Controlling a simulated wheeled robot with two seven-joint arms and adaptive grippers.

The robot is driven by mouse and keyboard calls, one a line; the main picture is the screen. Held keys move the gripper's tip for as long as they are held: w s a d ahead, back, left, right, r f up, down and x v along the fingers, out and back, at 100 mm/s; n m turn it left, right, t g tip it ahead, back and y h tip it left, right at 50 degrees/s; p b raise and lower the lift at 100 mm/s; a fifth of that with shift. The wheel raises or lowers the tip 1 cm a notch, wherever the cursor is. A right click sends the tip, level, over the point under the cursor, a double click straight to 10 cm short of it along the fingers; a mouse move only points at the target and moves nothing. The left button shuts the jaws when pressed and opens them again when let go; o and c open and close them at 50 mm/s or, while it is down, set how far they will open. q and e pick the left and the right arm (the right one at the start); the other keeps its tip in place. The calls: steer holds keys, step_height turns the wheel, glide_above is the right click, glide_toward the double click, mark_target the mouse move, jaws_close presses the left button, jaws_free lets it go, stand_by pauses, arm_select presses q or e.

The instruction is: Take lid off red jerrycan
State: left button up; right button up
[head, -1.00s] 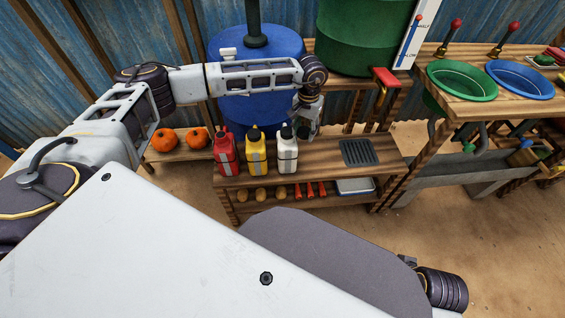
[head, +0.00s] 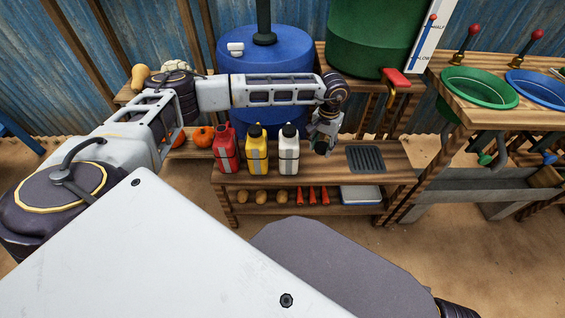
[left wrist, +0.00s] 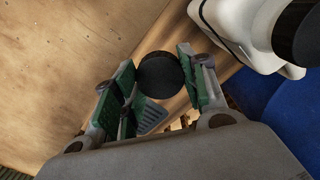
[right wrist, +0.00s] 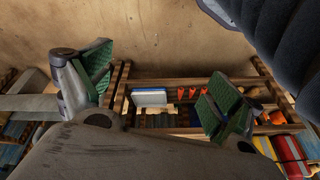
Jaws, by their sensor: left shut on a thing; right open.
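The red jerrycan (head: 226,153) stands upright at the left of a row on the wooden bench, and no black lid shows on its top. The yellow jerrycan (head: 257,153) and the white jerrycan (head: 288,154) beside it wear black lids. My left gripper (head: 322,146) is over the bench just right of the white jerrycan. In the left wrist view it is shut on a round black lid (left wrist: 160,76), with the white jerrycan (left wrist: 246,28) close by. My right gripper (right wrist: 158,88) is open and empty in the right wrist view; it is not seen in the head view.
The bench top (head: 340,182) has bare wood in front of a dark grate (head: 365,159). A blue barrel (head: 265,55) stands behind it and a green barrel (head: 372,40) at back right. A lower shelf holds potatoes, carrots and a pale tray (head: 361,194). Green and blue basins are at right.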

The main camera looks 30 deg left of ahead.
arm_select(q)
steer(key=shift+d+f, duration=0.15)
steer(key=shift+f, duration=0.1)
steer(key=shift+s+d, duration=0.25)
steer(key=shift+d, duration=0.05)
steer(key=shift+s+d+f+p, duration=0.15)
steer(key=shift+s+d+p, duration=0.25)
steer(key=shift+d+p, duration=0.15)
steer(key=s+d+r+m+p, duration=0.2)
steer(key=s+d+r+m, duration=0.2)
steer(key=d+m, duration=0.5)
steer(key=s+d+r+m+p, duration=0.2)
steer(key=s+d+r+m, duration=0.2)
steer(key=d+m, duration=0.5)
steer(key=r+m, duration=0.1)
steer(key=m, duration=0.2)
steer(key=shift+d+r+p, duration=0.25)
steer(key=shift+r+p, duration=0.1)
steer(key=shift+p, duration=0.05)
arm_select(e)
step_height(320, 180, down, 9)
steer(key=d+g, duration=0.1)
steer(key=d, duration=0.1)
steer(key=shift+s+r+g+h, duration=0.2)
steer(key=shift+s+g+h, duration=0.2)
steer(key=shift+s, duration=0.05)
stand_by(2.5)
